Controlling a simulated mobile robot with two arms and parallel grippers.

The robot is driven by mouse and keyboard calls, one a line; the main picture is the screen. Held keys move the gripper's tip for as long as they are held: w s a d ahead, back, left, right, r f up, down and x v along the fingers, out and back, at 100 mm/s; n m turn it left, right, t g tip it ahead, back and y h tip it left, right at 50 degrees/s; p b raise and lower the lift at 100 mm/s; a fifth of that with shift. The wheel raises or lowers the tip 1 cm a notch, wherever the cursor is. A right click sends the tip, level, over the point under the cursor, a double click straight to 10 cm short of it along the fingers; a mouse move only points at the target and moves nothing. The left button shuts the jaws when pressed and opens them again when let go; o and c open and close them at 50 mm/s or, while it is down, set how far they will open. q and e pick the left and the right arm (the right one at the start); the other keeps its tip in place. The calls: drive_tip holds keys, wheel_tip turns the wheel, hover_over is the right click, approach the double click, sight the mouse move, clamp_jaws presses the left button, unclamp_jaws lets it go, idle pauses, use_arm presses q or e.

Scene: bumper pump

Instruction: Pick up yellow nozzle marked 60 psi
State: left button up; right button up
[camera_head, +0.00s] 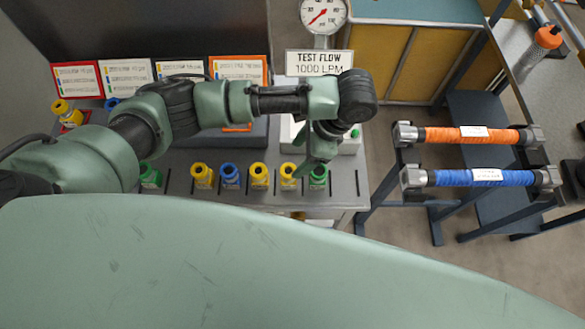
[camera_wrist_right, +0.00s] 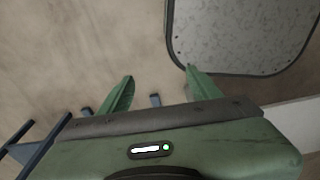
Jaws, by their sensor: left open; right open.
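A row of nozzles stands on the grey bench: three yellow ones, the left yellow nozzle (camera_head: 203,176), the middle yellow nozzle (camera_head: 259,176) and the right yellow nozzle (camera_head: 288,176), with a blue nozzle (camera_head: 230,177) and green ones at the ends, including the right green nozzle (camera_head: 318,178). Their markings are too small to read, so I cannot tell which is 60 psi. My left gripper (camera_head: 311,166) points down over the right yellow and right green nozzles, open and partly covering them. I cannot tell its height above them. My right gripper (camera_wrist_right: 160,88) is open and empty, away from the nozzles.
Colour-framed cards, including an orange one (camera_head: 239,70), stand behind the row. A gauge (camera_head: 323,14) rises above the "TEST FLOW 1000 LPM" sign (camera_head: 319,62). Orange (camera_head: 465,135) and blue (camera_head: 480,178) hose rolls lie on a rack at right. A grey speckled panel (camera_wrist_right: 240,35) is near my right gripper.

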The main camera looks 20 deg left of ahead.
sight(289, 177)
use_arm(q)
drive_tip(key=f+b, duration=0.2)
drive_tip(key=f, duration=0.1)
drive_tip(key=f+b, duration=0.3)
drive_tip(key=shift+a+f, duration=0.2)
drive_tip(key=shift+f, duration=0.2)
drive_tip(key=shift+s+a+f, duration=0.15)
drive_tip(key=shift+f, duration=0.25)
drive_tip(key=p+x, duration=0.1)
drive_tip(key=x, duration=0.4)
drive_tip(key=shift+a+f, duration=0.1)
drive_tip(key=shift+f, duration=0.2)
clamp_jaws()
use_arm(e)
drive_tip(key=f, duration=0.2)
drive_tip(key=s+f, duration=0.1)
drive_tip(key=f, duration=0.1)
drive_tip(key=shift+s+f, duration=0.15)
drive_tip(key=shift+f, duration=0.2)
